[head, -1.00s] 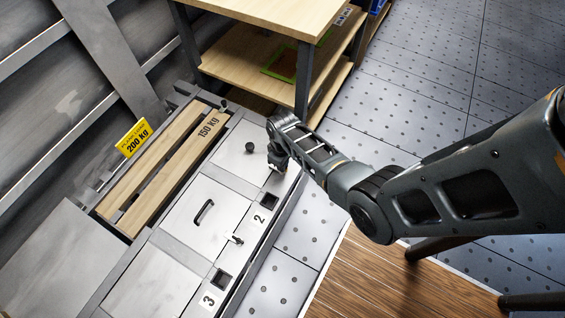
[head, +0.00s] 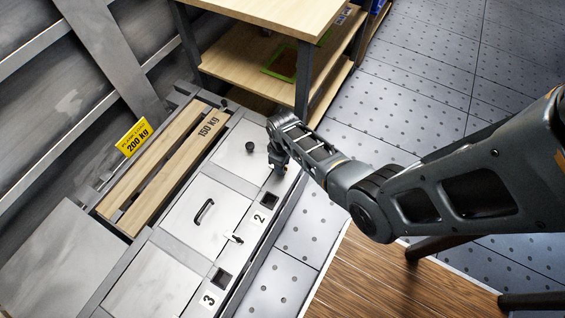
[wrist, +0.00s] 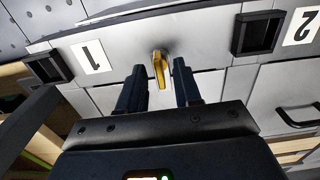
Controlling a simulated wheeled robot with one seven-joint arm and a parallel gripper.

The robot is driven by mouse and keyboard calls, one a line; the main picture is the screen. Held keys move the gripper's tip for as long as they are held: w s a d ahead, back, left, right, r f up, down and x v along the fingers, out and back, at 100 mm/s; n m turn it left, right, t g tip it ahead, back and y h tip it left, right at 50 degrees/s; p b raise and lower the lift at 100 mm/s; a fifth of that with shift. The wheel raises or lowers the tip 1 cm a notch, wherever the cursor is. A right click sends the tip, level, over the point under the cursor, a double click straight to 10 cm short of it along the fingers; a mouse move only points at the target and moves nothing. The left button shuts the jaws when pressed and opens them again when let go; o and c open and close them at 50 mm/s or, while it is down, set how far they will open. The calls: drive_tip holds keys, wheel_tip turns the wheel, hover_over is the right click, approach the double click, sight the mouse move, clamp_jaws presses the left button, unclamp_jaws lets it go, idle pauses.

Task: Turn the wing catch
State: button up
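A yellow wing catch (wrist: 160,69) stands on the grey metal front strip between the labels 1 and 2. Its wing lies nearly along the gripper's direction in the wrist view. My gripper (wrist: 159,78) is open, with one dark finger on each side of the catch. A gap shows between the wing and each finger. In the head view my gripper (head: 279,168) points down at the strip beyond label 2, and it hides this catch. A second, pale catch (head: 236,239) sits between labels 2 and 3, apart from my gripper.
Square dark sockets flank the catch, by label 1 (wrist: 91,56) and label 2 (wrist: 301,27). A lid with a black handle (head: 204,211) and a black knob (head: 250,147) lie nearby. A wooden shelf unit (head: 270,60) stands behind.

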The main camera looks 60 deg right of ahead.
drive_tip(key=shift+r, duration=0.1)
drive_tip(key=shift+r+p, duration=0.9)
drive_tip(key=shift+r, duration=2.85)
